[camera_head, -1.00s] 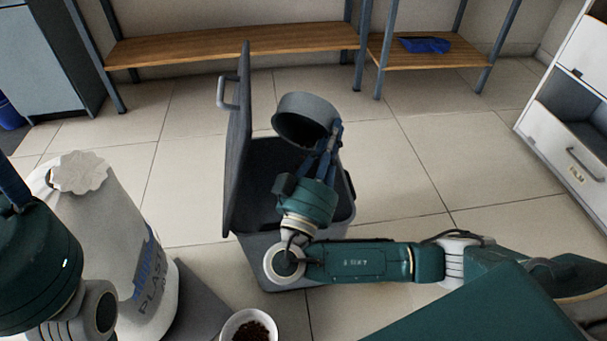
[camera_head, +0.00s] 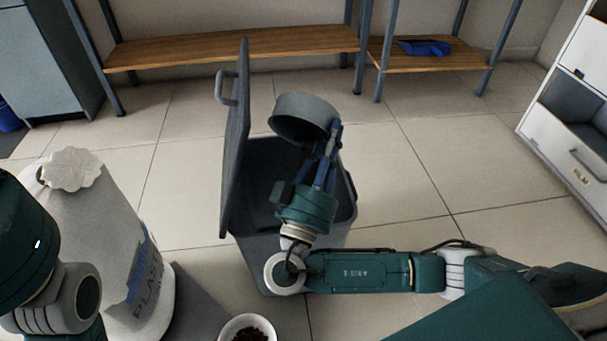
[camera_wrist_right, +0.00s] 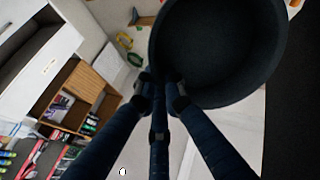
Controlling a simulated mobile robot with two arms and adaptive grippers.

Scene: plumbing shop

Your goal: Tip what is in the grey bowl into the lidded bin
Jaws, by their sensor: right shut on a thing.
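The grey bowl (camera_head: 303,113) is tipped on its side above the far part of the bin opening, its mouth turned down toward the bin. My right gripper (camera_head: 333,132) is shut on the bowl's rim at its right side. In the right wrist view, the bowl (camera_wrist_right: 222,45) shows a dark inside with no contents that I can make out. The dark grey lidded bin (camera_head: 252,262) stands on the floor below, its lid (camera_head: 237,150) standing upright on the left. The bin's inside is dark and partly hidden by my right arm. My left gripper is out of view.
A white plaster sack (camera_head: 115,255) stands at the left, close to my left arm. A small white bowl (camera_head: 226,331) with dark brown bits is at the bottom edge. A wooden bench (camera_head: 230,42) runs along the back. White drawers (camera_head: 570,160) stand at the right.

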